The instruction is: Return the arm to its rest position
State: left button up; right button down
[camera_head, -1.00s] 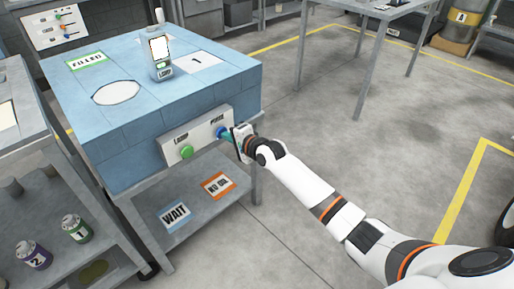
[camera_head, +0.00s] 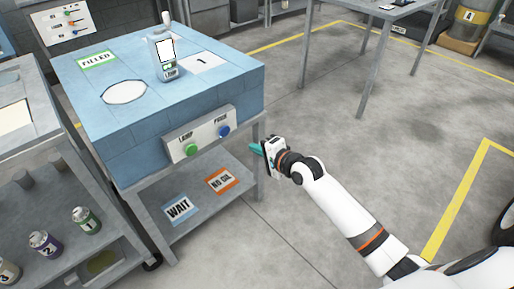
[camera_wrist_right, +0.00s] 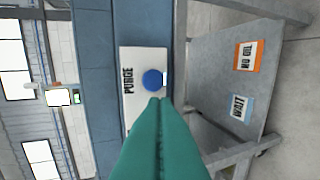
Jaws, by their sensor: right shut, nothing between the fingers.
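My right gripper (camera_head: 258,149) is in front of the blue bench's right front corner, apart from the control panel. Its teal fingers (camera_wrist_right: 158,135) are closed together and hold nothing in the right wrist view. The white panel (camera_head: 207,137) on the blue bench (camera_head: 120,145) has a green LAMP button (camera_head: 191,150) and a blue PURGE button (camera_head: 224,131). The blue button also shows in the right wrist view (camera_wrist_right: 152,80), just beyond the fingertips in the picture. My right arm (camera_head: 345,215) reaches in from the lower right. My left gripper is not in view.
A lamp bottle device (camera_head: 163,55) stands on the bench top. The lower shelf (camera_head: 215,165) has WAIT (camera_head: 179,208) and NO OIL (camera_head: 221,180) labels. Numbered bottles (camera_head: 86,220) stand on the left rack. A grey table (camera_head: 385,15) stands at the back.

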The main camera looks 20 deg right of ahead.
dwell(0.4)
